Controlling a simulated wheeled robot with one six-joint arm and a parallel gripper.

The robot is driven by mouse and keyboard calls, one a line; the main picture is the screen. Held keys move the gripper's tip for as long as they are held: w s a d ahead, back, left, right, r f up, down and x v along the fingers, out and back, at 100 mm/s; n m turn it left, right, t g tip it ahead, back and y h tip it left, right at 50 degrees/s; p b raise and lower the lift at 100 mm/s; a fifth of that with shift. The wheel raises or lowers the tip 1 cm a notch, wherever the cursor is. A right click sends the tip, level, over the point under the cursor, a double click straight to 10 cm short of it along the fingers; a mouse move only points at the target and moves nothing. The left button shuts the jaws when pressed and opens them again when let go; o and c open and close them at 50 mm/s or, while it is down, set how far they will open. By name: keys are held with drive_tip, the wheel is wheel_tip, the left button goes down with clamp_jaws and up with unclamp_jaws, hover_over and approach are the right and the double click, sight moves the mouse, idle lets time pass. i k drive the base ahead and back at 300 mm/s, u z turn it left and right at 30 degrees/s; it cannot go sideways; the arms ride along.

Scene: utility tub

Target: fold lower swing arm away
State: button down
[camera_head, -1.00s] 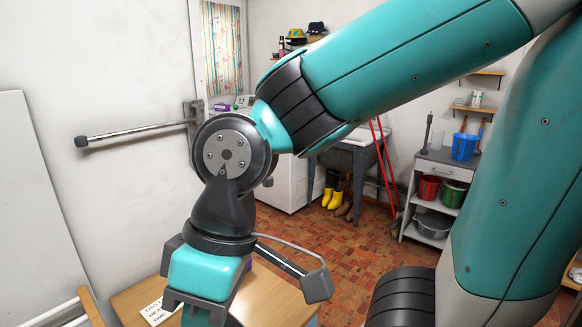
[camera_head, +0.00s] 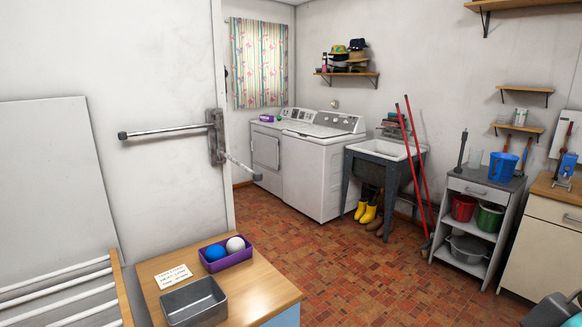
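A grey wall bracket (camera_head: 216,137) is fixed at the right end of the white wall, beside the opening. It carries two rods. The upper swing arm (camera_head: 165,131) is a thin metal rod with a dark end cap, and it reaches left, roughly level, along the wall. The lower swing arm (camera_head: 240,165) is a short-looking rod from the bracket's lower part. It points right and outward from the wall, with a grey tip in front of the washing machines. My gripper is not in view. Only a bit of my own arm shows at the bottom right corner.
A wooden-topped table (camera_head: 270,292) below the bracket holds a metal tin (camera_head: 194,302), a purple box (camera_head: 228,257) with two balls, and a note card. A white panel (camera_head: 55,180) and drying rack (camera_head: 60,290) stand left. Tiled floor (camera_head: 345,265) is open ahead.

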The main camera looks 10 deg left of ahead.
sight(257, 176)
drive_tip(key=z, duration=0.15)
drive_tip(key=i, duration=1.45)
drive_tip(key=u, duration=1.25)
drive_tip(key=i, duration=0.55)
drive_tip(key=u, duration=0.6)
